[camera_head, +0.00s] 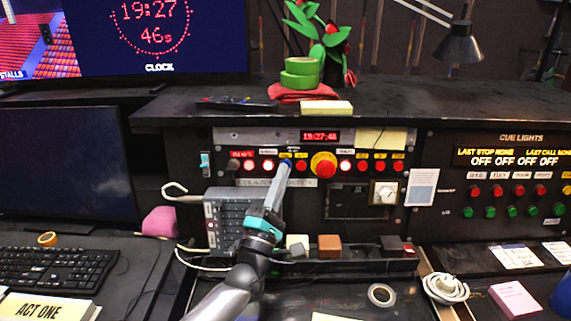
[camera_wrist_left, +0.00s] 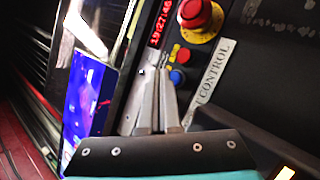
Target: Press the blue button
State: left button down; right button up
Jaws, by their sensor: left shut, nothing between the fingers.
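The blue button (camera_head: 285,164) sits in the row of round buttons on the upright black panel. The tips of my left gripper (camera_head: 282,173) are at its lower edge in the head view and partly cover it. In the left wrist view the blue button (camera_wrist_left: 178,77) shows just right of the fingertips of my left gripper (camera_wrist_left: 164,62). The fingers are shut together with nothing between them. I cannot tell whether the tips touch the button. My right gripper is not in view.
A grey keypad box (camera_head: 226,216) stands below, left of my arm. A shelf ledge (camera_head: 430,103) overhangs the panel.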

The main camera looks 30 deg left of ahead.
pick_arm(q)
jog(key=s+p, duration=0.1)
jog(key=s+d+p, duration=0.1)
jog(key=s, duration=0.1)
jog(key=s+d+p, duration=0.1)
jog(key=shift+s+d+r, duration=0.1)
jog(key=shift+s+r, duration=0.15)
jog(key=shift+r, duration=0.15)
dwell(0.9)
